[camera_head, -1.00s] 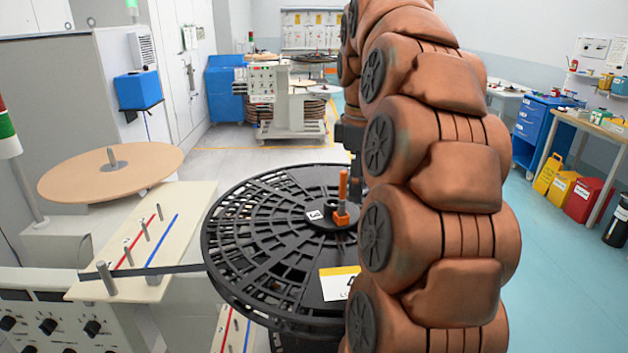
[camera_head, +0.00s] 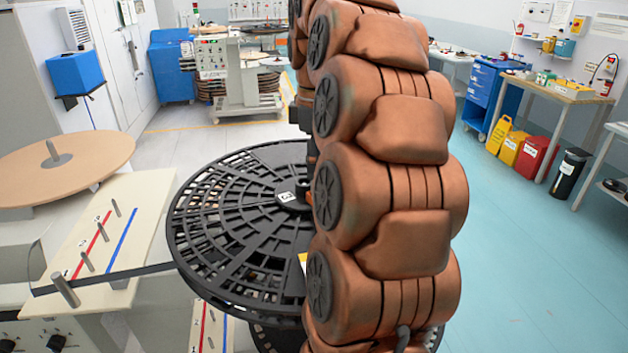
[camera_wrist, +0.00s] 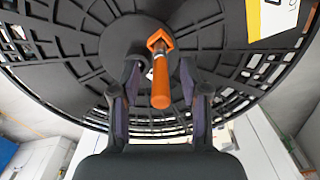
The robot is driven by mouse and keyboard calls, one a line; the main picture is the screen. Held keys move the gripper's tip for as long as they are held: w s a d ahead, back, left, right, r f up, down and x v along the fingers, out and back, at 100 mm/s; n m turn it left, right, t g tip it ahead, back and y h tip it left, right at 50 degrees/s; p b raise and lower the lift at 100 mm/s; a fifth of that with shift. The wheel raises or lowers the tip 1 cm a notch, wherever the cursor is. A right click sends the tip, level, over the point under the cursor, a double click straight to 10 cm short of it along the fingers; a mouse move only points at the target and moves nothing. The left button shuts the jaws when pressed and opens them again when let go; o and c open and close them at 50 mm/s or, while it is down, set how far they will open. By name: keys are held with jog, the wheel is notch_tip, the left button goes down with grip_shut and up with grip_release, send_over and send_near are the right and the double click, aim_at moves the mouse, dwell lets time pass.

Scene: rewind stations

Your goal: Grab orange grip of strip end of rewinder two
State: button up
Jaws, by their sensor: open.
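The orange grip (camera_wrist: 160,78), a round handle with a hexagonal head, shows in the wrist view near the hub of a black slotted reel (camera_wrist: 85,50). My gripper (camera_wrist: 160,74) is open, with one dark finger on each side of the grip and a gap visible on both sides. I cannot tell how deep the grip sits between the fingers. In the head view the black reel (camera_head: 225,235) lies flat, and my arm hides its right part, the grip and my gripper. A dark strip (camera_head: 140,273) runs from the reel to the left.
A cream board (camera_head: 145,210) with metal pins and red and blue lines lies left of the reel. Beyond it is a tan disc (camera_head: 75,165). A blue cabinet (camera_head: 493,90), bins and a workbench (camera_head: 560,90) stand at the right. The blue floor (camera_head: 510,260) there is clear.

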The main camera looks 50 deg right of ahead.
jog(key=shift+f+p, duration=0.85)
jog(key=shift+f, duration=1.05)
grip_shut()
